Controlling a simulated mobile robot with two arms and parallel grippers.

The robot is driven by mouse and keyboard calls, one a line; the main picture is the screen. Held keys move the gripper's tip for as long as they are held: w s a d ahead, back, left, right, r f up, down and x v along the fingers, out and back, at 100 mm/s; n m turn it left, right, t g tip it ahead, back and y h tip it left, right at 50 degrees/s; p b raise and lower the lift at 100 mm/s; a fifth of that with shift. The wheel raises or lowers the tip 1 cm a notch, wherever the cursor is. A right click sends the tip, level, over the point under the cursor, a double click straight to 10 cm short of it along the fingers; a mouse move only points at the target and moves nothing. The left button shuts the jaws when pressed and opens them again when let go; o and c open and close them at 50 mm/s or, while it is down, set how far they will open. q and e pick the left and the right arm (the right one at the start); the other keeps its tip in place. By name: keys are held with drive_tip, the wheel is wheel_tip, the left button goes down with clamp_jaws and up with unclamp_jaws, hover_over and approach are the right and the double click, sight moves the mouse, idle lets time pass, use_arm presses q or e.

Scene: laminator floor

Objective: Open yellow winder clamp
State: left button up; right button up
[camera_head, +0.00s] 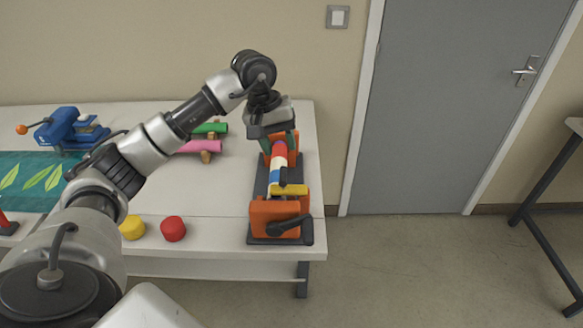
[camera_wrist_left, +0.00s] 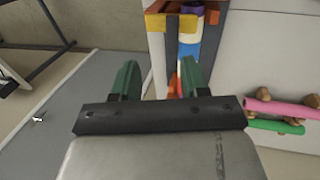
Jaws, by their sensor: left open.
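The winder (camera_head: 262,205) stands at the right end of the table, with orange end blocks on a dark base and a striped roll (camera_head: 277,165) between them. Its yellow clamp (camera_head: 290,189) is a bar lying across the near end of the roll, at the near orange block. The clamp also shows at the top of the left wrist view (camera_wrist_left: 156,24). My left gripper (camera_head: 271,143) is over the far end of the winder. Its two green fingers (camera_wrist_left: 160,70) are apart with nothing between them, and they are away from the clamp. My right gripper is not in view.
A black crank handle (camera_head: 288,226) is on the winder's near end. Pink and green rolls (camera_head: 203,146) lie left of the winder. Red (camera_head: 173,229) and yellow (camera_head: 132,228) cylinders stand near the front edge. A blue device (camera_head: 70,130) is at the far left.

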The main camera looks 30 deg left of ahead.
sight(282, 172)
use_arm(q)
drive_tip(key=shift+y, duration=0.4)
drive_tip(key=f, duration=0.3)
drive_tip(key=f+p, duration=0.1)
drive_tip(key=f, duration=0.2)
drive_tip(key=w+f+p, duration=0.1)
drive_tip(key=f, duration=0.3)
drive_tip(key=shift+d, duration=0.2)
clamp_jaws()
